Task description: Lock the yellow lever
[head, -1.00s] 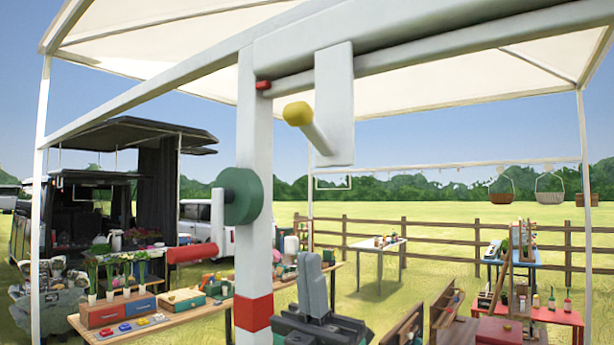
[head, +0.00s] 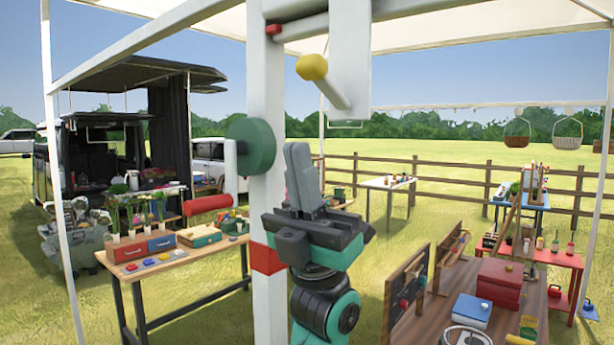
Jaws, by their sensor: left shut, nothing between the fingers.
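The yellow lever (head: 312,67) is a pale rod with a yellow knob on its near end. It sticks out toward me and slopes down to the right, joined to a white plate (head: 349,60) near the top of the white post (head: 268,110). My left gripper (head: 298,150) points up, just right of the post and below the yellow knob, with a clear gap between them. Its grey fingers are together and empty. My right gripper is not in view.
A wooden table (head: 440,325) with red and blue boxes stands at lower right. A flower table (head: 180,258) stands at left. The air around the knob is clear.

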